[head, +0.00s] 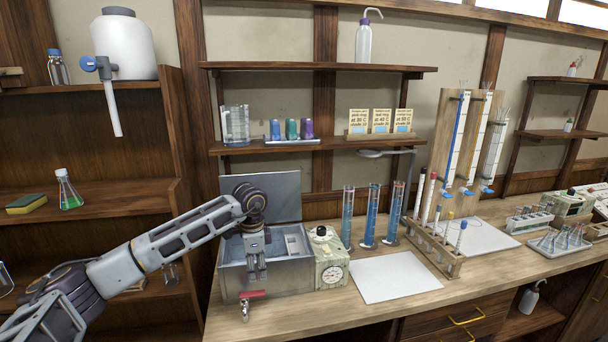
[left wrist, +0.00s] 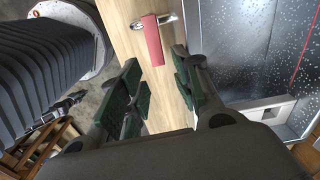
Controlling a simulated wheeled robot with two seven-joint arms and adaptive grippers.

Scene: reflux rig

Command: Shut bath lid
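The bath (head: 232,284) is a grey metal box on the bench at the left. Its lid (head: 280,188) is a flat grey panel standing upright at the back, so the bath is open. My left gripper (head: 254,276) points down over the front part of the bath. In the left wrist view my left gripper (left wrist: 160,85) has its green-padded fingers apart with nothing between them. The speckled bath interior (left wrist: 262,45) lies to the right of the fingers there. My right gripper is not in view.
A red-handled tap (head: 246,298) sticks out at the bath's front; its red handle (left wrist: 152,42) shows beyond the fingers. A dial box (head: 331,262) stands right of the bath, with blue cylinders (head: 369,218) behind. A shelf (head: 290,145) hangs above.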

